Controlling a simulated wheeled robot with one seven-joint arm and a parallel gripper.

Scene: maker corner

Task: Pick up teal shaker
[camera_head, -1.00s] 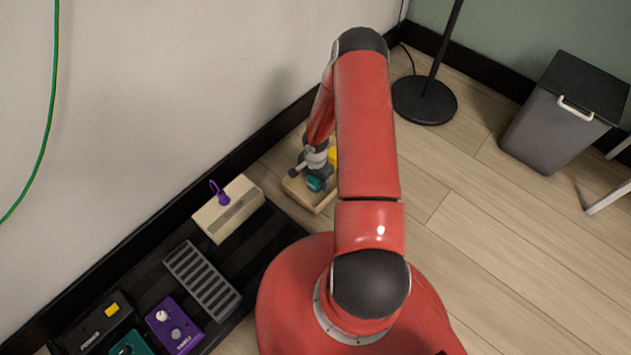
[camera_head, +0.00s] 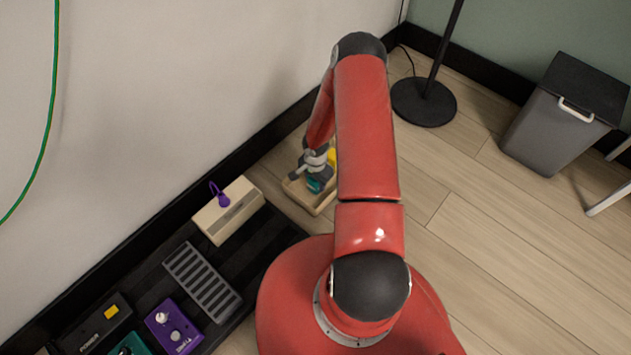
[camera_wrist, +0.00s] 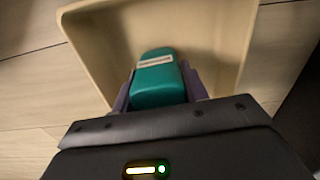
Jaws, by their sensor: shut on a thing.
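The teal shaker (camera_wrist: 157,85) is a rounded teal piece with a pale label on its top end. In the wrist view it sits between the two fingers of my gripper (camera_wrist: 160,92), which is shut on it. It is over or inside a cream tray (camera_wrist: 215,20); I cannot tell whether it touches the tray floor. In the head view the teal shaker (camera_head: 315,186) shows just below my gripper (camera_head: 316,178), within the tray's outline (camera_head: 308,199). My arm hides part of the tray there.
A yellow thing (camera_head: 332,156) is in the tray, partly behind my arm. A cream box (camera_head: 229,212) with a purple item stands on the black board (camera_head: 262,245) to the left. A lamp base (camera_head: 424,101) and grey bin (camera_head: 562,115) stand right. Floor between is clear.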

